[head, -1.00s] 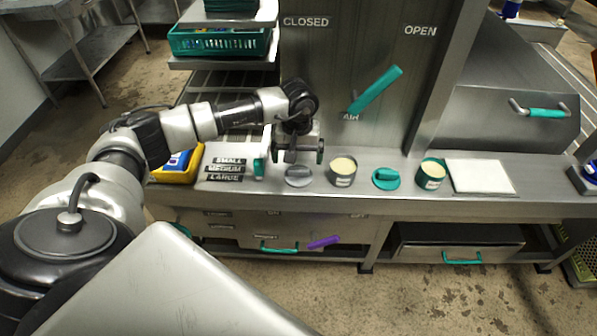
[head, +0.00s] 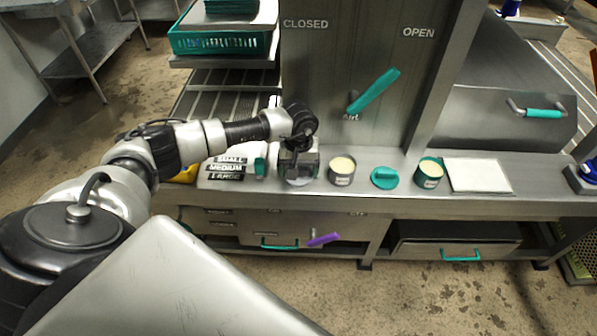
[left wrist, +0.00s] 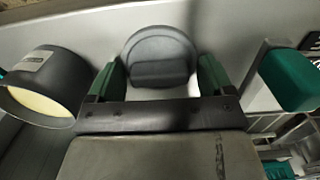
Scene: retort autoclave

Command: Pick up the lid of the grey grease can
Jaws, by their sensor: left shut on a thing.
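The grey lid (left wrist: 160,45), round with a raised bar handle, sits between the two green fingers of my left gripper (left wrist: 160,72) in the left wrist view. The gripper is shut on the lid at its handle. In the head view my left gripper (head: 298,172) points down at the counter and hides most of the lid. I cannot tell whether the lid touches the counter. The grey grease can (head: 342,172) stands open just to the right, with pale grease inside; it also shows in the left wrist view (left wrist: 52,88). My right gripper is not in view.
A green lid (head: 384,178) and an open green can (head: 429,174) stand further right, beside a white pad (head: 478,175). A small green object (head: 260,167) and the size labels (head: 227,168) are close on the left. A steel panel with a green lever (head: 374,91) rises behind.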

